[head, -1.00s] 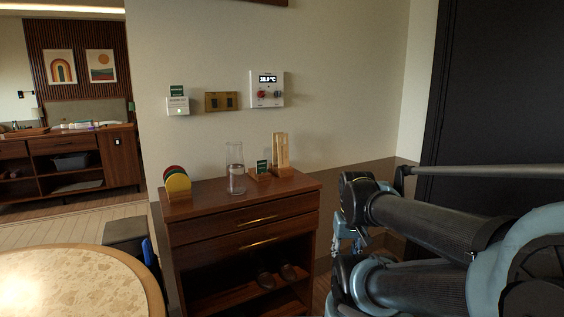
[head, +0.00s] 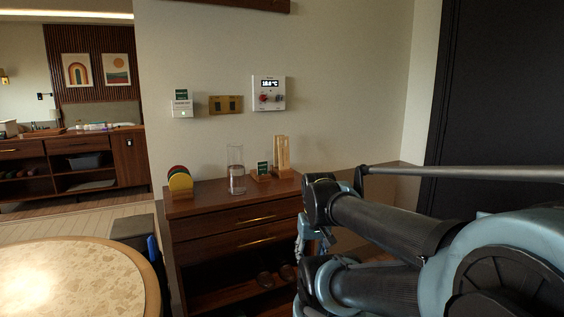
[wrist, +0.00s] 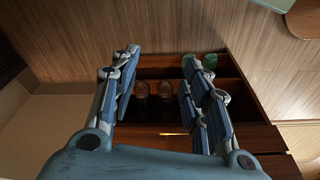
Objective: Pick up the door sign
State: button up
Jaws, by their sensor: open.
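On top of the wooden cabinet (head: 236,200), a small green card (head: 262,168) stands on a wooden base. Beside it a taller, pale wooden upright piece (head: 282,153) stands in a holder. I cannot tell for sure which of these is the door sign. My gripper (head: 308,234) is low at the cabinet's right front, below its top and apart from both pieces. In the wrist view my gripper (wrist: 160,62) is open, with nothing between its fingers. Neither piece can be made out clearly there.
A clear glass cylinder (head: 236,170) and a rack of coloured discs (head: 180,181) share the cabinet top. Dark rounded items (head: 264,279) lie on its lower shelf. A round table (head: 70,280) is at front left. A thermostat panel (head: 268,93) hangs on the wall above.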

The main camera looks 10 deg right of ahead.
jog(key=o, duration=0.4)
jog(key=shift+s+a+r, duration=0.2)
jog(key=shift+r, duration=0.05)
jog(key=w+a+r+m+t+y, duration=0.2)
jog(key=w+a+m, duration=0.15)
jog(key=w, duration=0.35)
jog(key=w+a+r+m+t+y, duration=0.1)
jog(key=w+a+r+m+y, duration=0.25)
jog(key=w, duration=0.25)
jog(key=m+t, duration=1.2)
jog(key=m, duration=1.3)
send_near(284, 159)
jog(key=shift+m, duration=0.3)
jog(key=x, duration=0.5)
jog(key=shift+w+r, duration=0.1)
jog(key=shift+w, duration=0.3)
jog(key=shift+x, duration=2.55)
